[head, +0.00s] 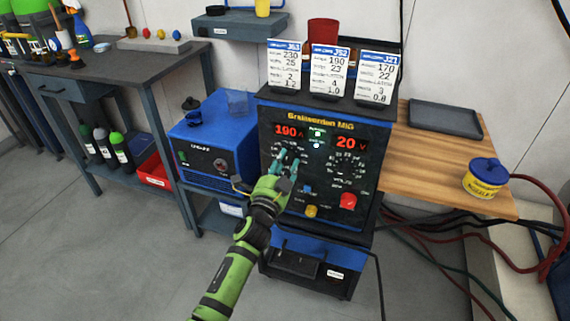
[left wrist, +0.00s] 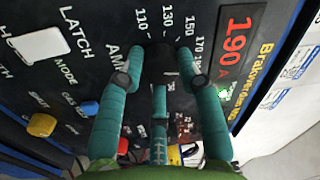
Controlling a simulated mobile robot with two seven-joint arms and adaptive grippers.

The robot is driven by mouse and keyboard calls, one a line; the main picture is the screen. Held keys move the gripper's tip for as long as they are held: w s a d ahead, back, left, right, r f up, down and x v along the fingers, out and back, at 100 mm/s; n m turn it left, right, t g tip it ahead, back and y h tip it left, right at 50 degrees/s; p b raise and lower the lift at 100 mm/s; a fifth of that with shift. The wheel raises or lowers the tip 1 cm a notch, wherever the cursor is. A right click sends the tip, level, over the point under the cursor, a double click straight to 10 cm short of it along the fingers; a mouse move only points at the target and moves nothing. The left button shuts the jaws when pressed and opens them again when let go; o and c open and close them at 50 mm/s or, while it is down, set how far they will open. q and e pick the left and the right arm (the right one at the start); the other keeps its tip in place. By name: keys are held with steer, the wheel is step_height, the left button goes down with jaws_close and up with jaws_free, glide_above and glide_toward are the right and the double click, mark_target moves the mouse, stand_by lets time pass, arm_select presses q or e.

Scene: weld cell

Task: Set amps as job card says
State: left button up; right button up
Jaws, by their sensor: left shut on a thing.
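The black Brakwerden MIG welder (head: 375,135) stands in the middle of the head view. Its red amps display (head: 288,131) reads 190 A, also in the left wrist view (left wrist: 236,40). The volts display (head: 348,143) reads 20. My left gripper (head: 287,161) is at the panel below the amps display. In the left wrist view its teal fingers are shut on the black amps knob (left wrist: 160,58), inside a printed scale. Three job cards stand on top: a left one (head: 285,68) with 230, a middle one (head: 330,72) with 190, a right one (head: 377,75) with 170. My right gripper is out of view.
A red knob (head: 348,201), yellow knob (head: 311,211) and blue button (head: 308,188) sit low on the panel. A blue machine (head: 215,140) stands close on the left. A wooden table (head: 425,160) with a yellow tub (head: 485,180) is at right, with cables beyond.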

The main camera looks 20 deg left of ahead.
arm_select(q)
steer(key=shift+r+m, duration=0.15)
steer(key=shift+m, duration=0.45)
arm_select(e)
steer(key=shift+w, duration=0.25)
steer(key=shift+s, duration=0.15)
arm_select(q)
steer(key=o, duration=1.1)
steer(key=shift+w, duration=0.1)
steer(key=shift+o, duration=0.2)
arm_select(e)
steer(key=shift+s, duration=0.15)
arm_select(q)
steer(key=s+f, duration=0.1)
steer(key=s, duration=1.1)
steer(key=shift+a+f, duration=0.15)
steer(key=shift+a, duration=0.05)
